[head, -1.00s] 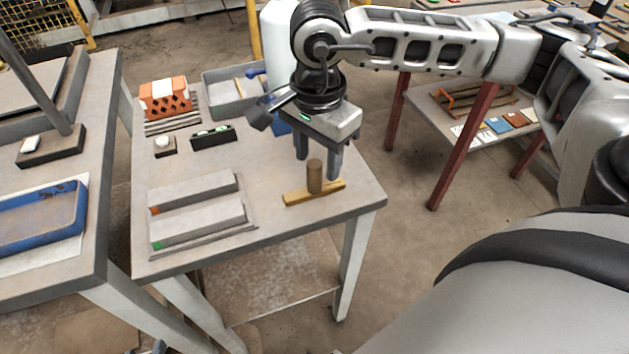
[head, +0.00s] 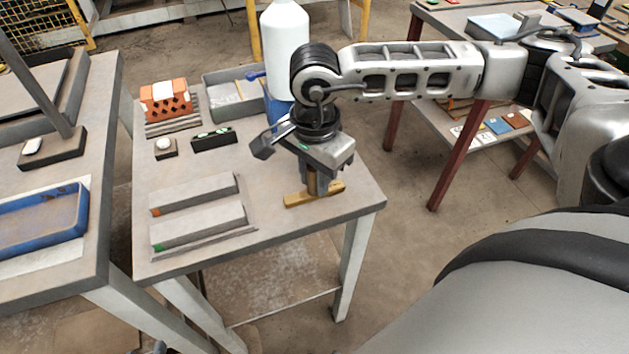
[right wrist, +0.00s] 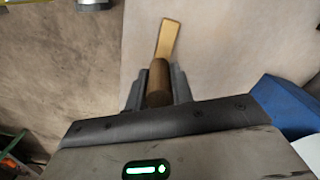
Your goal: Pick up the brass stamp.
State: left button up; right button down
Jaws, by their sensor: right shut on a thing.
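The brass stamp (head: 298,200) stands near the right front of the small table, with a flat yellow bar as its base and an upright brown handle. In the right wrist view the base (right wrist: 168,38) sticks out beyond the handle (right wrist: 158,82). My right gripper (head: 314,190) points down over it and is shut on the handle, one finger on each side, as the right wrist view (right wrist: 157,92) shows. The base appears to rest on the table top; I cannot tell whether any gap is under it. My left gripper is not in view.
Two grey blocks (head: 200,212) lie on a board left of the stamp. Behind stand an orange hollow brick (head: 165,100), a black level (head: 214,139), a grey bin (head: 228,100) and a white bottle (head: 285,45). A blue tray (head: 40,220) lies on the left table.

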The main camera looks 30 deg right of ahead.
jog(key=shift+r, duration=0.2)
jog(key=shift+r, duration=0.3)
notch_tip(320, 180, up, 2)
jog(key=shift+w+r+b, duration=0.1)
jog(key=shift+b, duration=0.25)
jog(key=s+a+r, duration=0.7)
jog(key=s+r, duration=0.3)
jog(key=s, duration=0.2)
jog(key=shift+s, duration=0.15)
jog(key=shift+a, duration=0.1)
jog(key=c, duration=2)
grip_release()
jog(key=shift+c, duration=0.4)
jog(key=shift+o, duration=0.4)
jog(key=shift+f, duration=0.1)
